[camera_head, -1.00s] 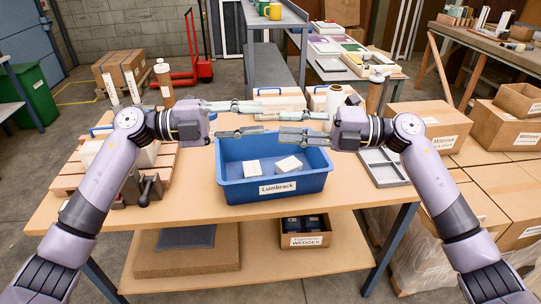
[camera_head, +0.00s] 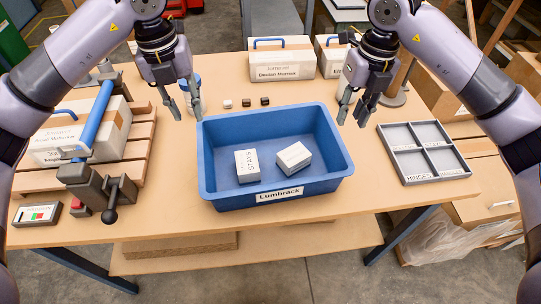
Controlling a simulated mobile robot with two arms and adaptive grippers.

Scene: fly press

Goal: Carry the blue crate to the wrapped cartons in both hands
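The blue crate (camera_head: 330,168), labelled "Lumbrack", sits on the wooden table with two small white boxes (camera_head: 248,166) inside. My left gripper (camera_head: 184,110) points down by the crate's back left corner, fingers apart and empty. My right gripper (camera_head: 353,113) points down just off the crate's back right side, also with fingers apart and empty. Neither clearly touches the rim. Cartons (camera_head: 485,186) with clear wrap (camera_head: 450,240) hanging below stand beyond the table's right edge, partly hidden by my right arm.
A grey divided tray (camera_head: 423,152) lies right of the crate. A pallet (camera_head: 140,150) with a white case and a blue-handled clamp press (camera_head: 95,180) is at left. White cases (camera_head: 281,62) and small blocks (camera_head: 246,102) are behind. The table front is clear.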

